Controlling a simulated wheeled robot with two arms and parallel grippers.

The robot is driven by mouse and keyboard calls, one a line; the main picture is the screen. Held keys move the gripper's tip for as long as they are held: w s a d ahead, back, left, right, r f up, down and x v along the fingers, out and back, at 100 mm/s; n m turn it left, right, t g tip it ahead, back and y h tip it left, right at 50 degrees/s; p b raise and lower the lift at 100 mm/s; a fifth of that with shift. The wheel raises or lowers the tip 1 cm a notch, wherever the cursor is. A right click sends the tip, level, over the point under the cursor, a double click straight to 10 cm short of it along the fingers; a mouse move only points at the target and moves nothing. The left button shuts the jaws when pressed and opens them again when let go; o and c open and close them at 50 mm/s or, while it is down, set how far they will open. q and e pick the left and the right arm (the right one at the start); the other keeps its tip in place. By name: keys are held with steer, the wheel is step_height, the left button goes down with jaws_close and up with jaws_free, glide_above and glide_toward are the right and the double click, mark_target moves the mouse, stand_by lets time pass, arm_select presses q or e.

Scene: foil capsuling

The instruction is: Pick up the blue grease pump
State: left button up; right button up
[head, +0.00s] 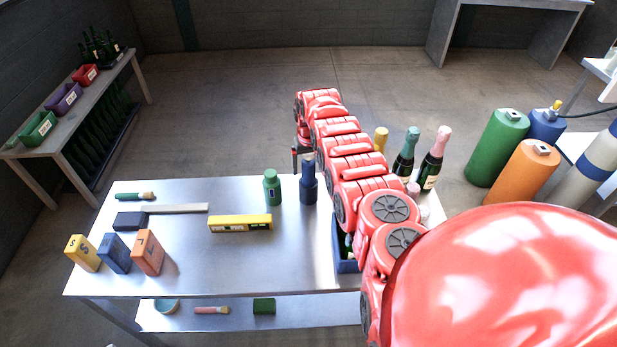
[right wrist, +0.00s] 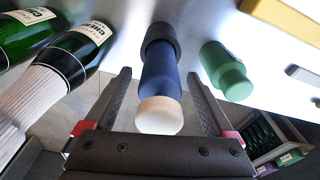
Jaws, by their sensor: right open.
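The blue grease pump (head: 309,186) is a dark blue cylinder standing upright near the back edge of the metal table. In the right wrist view the pump (right wrist: 160,82) shows a dark collar at one end and a cream cap at the other. My right gripper (right wrist: 159,76) is open, with one finger on each side of the pump and visible gaps between. In the head view the right gripper (head: 303,158) is at the pump's top, partly hidden by my red arm. My left gripper is not in view.
A green bottle (head: 272,188) stands close left of the pump. A yellow level (head: 240,223) lies in front. A blue bin (head: 345,258) is partly hidden under my arm. Foil-topped bottles (head: 405,155) stand to the right. The table's left middle has free room.

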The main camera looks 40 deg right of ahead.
jaws_close()
stand_by(0.5)
